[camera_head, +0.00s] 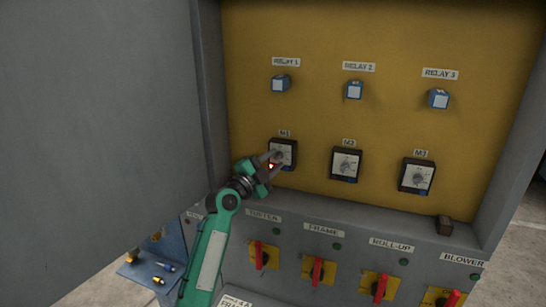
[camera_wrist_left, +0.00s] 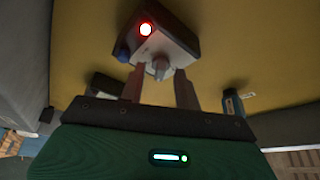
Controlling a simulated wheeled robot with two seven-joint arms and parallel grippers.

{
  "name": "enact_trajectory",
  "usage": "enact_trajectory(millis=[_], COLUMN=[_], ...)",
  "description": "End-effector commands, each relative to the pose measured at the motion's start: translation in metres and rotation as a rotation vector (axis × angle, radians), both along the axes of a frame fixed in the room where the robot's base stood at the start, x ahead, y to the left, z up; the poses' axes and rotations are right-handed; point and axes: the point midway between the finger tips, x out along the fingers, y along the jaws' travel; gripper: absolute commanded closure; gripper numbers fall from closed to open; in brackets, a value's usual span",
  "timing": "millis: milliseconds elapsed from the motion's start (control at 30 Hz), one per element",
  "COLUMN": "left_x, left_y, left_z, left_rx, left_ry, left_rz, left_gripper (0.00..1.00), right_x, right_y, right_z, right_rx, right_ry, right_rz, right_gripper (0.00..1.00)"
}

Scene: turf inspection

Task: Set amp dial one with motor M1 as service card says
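The M1 amp dial (camera_head: 286,148) is a small dark box with a pale face on the yellow panel, below the label M1. My left gripper (camera_head: 271,163) is right in front of it and covers its lower left part. In the left wrist view the M1 dial (camera_wrist_left: 172,32) has a grey knob (camera_wrist_left: 160,69) and a lit red spot. The two fingers of my left gripper (camera_wrist_left: 160,88) are apart, one on each side of the knob. I cannot tell whether they touch it. The dial's scale is not readable. My right gripper is out of view.
Dials M2 (camera_head: 345,164) and M3 (camera_head: 416,177) sit to the right. Blue relays (camera_head: 354,90) are above. Several red switches (camera_head: 317,270) line the grey lower panel. A grey cabinet door (camera_head: 95,120) stands at the left. A small dark block (camera_head: 444,226) rests on the ledge.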

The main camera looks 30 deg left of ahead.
Motion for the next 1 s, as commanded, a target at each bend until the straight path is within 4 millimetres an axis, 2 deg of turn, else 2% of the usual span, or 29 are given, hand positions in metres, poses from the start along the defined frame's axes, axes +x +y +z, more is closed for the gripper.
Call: enact_trajectory(millis=[333, 367, 500, 533, 767, 1000], left_x=[0.004, 0.004, 0.004, 0.004, 0.004, 0.004], left_y=[-0.001, -0.001, -0.001, -0.001, -0.001, -0.001], left_z=[0.0, 0.0, 0.0, 0.0, -0.001, -0.005], left_rx=[0.0, 0.0, 0.0, 0.0, -0.012, -0.102], left_ry=[0.001, 0.001, 0.001, 0.001, -0.001, -0.022], left_rz=[0.0, 0.0, 0.0, 0.0, -0.001, 0.0], left_gripper=[0.67, 0.71, 0.99, 1.0, 1.0, 1.0], right_x=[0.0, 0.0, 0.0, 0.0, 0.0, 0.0], right_y=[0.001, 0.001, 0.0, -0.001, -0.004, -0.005], right_z=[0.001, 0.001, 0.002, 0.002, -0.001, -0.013], right_rx=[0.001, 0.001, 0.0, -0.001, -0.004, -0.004], right_ry=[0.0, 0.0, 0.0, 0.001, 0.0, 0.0], right_rz=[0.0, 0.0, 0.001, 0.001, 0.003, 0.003], right_gripper=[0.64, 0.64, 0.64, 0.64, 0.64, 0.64])
